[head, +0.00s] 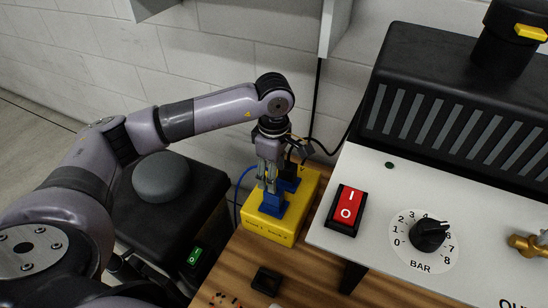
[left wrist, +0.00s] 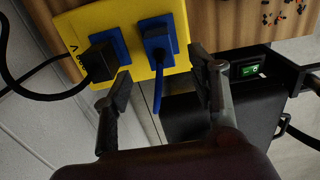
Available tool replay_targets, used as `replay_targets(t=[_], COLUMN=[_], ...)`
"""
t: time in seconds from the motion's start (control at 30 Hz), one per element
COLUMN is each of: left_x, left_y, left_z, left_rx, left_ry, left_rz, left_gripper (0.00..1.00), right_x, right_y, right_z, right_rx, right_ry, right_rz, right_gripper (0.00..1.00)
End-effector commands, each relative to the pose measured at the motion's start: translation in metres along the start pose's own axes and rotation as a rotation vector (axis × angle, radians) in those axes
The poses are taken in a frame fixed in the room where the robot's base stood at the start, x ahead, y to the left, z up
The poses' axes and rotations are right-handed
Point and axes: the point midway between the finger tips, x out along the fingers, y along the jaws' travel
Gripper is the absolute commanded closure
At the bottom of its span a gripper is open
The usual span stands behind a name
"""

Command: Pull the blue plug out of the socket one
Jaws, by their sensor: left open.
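The yellow socket box (head: 262,224) stands on the wooden bench, with two blue sockets on its face. The blue plug (left wrist: 158,42) sits in one socket, and its blue cable hangs from it in the left wrist view. A black plug (left wrist: 98,62) sits in the other socket; it also shows in the head view (head: 289,180). My left gripper (head: 269,184) points down over the blue plug and is open. In the left wrist view its fingers (left wrist: 160,72) are spread to either side of the blue plug's cable. I cannot tell whether they touch the plug. My right gripper is not in view.
A white panel with a red switch (head: 346,208) and a BAR dial (head: 428,234) stands right of the box. A dark machine with a green switch (head: 195,255) is at left. Black cables run near the wall. The bench (head: 240,265) has a small black block (head: 267,281).

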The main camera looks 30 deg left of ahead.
Motion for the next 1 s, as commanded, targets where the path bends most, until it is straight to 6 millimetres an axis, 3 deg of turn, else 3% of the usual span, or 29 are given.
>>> replay_targets(t=[0.2, 0.4, 0.8, 1.0], left_x=[0.043, 0.065, 0.071, 0.071], left_y=[-0.001, 0.0, 0.0, 0.0], left_z=[0.0, 0.0, 0.0, 0.0], left_rx=[0.0, 0.0, 0.001, 0.0], left_ry=[0.001, 0.0, 0.0, 0.0], left_rz=[-0.003, -0.001, 0.0, 0.0], left_gripper=[0.47, 0.47, 0.47, 0.59], right_x=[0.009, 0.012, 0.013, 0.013], right_y=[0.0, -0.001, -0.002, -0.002], right_z=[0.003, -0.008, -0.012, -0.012], right_rx=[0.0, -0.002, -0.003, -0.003], right_ry=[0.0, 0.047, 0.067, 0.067], right_rz=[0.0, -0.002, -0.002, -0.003], right_gripper=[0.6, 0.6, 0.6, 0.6])
